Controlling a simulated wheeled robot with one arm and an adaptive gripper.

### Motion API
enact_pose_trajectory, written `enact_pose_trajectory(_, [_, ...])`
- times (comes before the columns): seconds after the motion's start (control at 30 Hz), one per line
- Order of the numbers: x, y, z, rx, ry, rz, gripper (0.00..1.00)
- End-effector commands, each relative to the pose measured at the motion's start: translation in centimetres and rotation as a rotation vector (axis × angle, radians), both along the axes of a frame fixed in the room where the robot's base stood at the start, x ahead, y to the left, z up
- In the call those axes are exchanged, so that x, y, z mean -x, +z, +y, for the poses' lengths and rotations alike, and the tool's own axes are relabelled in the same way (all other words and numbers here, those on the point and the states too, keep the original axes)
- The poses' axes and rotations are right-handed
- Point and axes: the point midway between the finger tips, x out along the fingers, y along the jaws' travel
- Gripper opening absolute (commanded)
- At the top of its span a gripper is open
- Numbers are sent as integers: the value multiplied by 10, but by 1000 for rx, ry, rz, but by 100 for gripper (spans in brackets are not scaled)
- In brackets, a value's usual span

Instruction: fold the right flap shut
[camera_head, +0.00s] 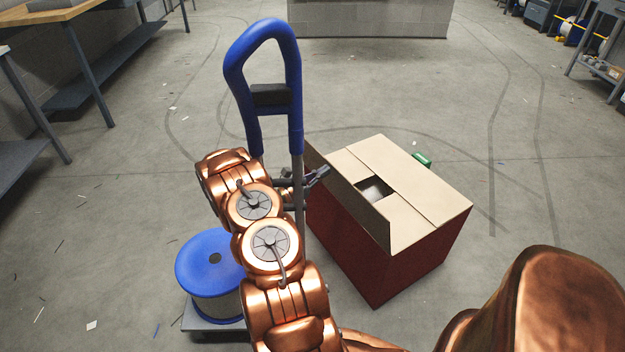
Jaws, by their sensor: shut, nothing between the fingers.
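A red cardboard box (352,238) with tan flaps stands right of centre on the floor. Its right flap (405,170) lies flat across the right half of the top. The left flap (350,196) stands raised along the left edge. Between them, shorter end flaps (412,222) lie folded in at the far and near ends, with a gap showing something pale inside. My gripper (321,173) is shut and empty, at the box's left side by the raised flap. Whether it touches that flap I cannot tell; the blue handle and my arm partly hide it.
A trolley with a tall blue handle (264,45) and a blue-topped spool (213,262) stands close left of the box. A small green item (422,159) lies behind the box. Workbenches (75,40) line the left; a grey block wall (367,18) is ahead.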

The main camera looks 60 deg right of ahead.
Motion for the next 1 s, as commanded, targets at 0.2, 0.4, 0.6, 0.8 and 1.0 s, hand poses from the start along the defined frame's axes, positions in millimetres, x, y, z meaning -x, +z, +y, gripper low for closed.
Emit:
enact_pose_trajectory(0.2, [4,2,-7,0,0,0,0])
enact_pose_trajectory(0.4, [4,2,-7,-1,0,1,0])
enact_pose_trajectory(0.6, [8,3,-9,-7,-2,-4,0])
enact_pose_trajectory(0.8, [14,8,-21,-52,0,-34,0])
enact_pose_trajectory(1.0, [17,10,-26,-95,3,-61,0])
